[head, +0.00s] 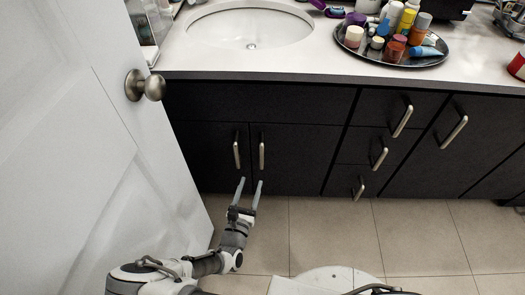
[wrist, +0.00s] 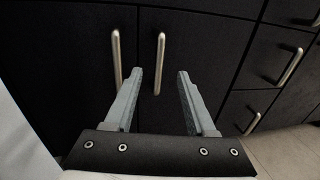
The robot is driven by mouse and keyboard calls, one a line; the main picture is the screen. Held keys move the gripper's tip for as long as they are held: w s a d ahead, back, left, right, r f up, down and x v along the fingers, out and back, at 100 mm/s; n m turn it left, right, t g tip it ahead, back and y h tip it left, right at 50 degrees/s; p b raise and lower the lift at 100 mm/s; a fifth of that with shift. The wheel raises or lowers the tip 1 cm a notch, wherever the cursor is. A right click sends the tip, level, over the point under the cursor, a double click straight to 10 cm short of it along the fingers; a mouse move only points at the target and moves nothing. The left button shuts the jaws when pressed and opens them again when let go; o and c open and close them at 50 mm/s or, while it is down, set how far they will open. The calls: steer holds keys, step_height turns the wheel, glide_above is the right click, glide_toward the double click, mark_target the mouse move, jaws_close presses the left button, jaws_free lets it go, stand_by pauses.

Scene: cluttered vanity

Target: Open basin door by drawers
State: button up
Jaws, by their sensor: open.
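The basin door by the drawers (head: 297,158) is the right one of two dark doors under the basin and looks shut. Its upright metal bar handle (head: 262,151) is near its left edge; the handle also shows in the wrist view (wrist: 160,55). My gripper (head: 251,182) is open and empty, low in front of the two doors. In the wrist view its fingers (wrist: 172,74) point at the right door, and the handle's lower part appears just inside the left fingertip. I cannot tell how far the tips are from the handle.
The left basin door has its own bar handle (head: 236,153) close by. Drawers (head: 362,150) are to the right. A white room door (head: 110,150) with a round knob (head: 146,86) stands at the left. The tiled floor (head: 330,225) is clear in front of the cabinets.

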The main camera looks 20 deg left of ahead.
mark_target(261, 153)
steer(key=w+b, duration=0.1)
steer(key=w, duration=0.4)
steer(key=w+b, duration=0.1)
steer(key=w, duration=0.4)
steer(key=w+b, duration=0.1)
steer(key=w, duration=0.4)
steer(key=shift+a+b, duration=0.3)
steer(key=shift+c, duration=0.3)
jaws_close()
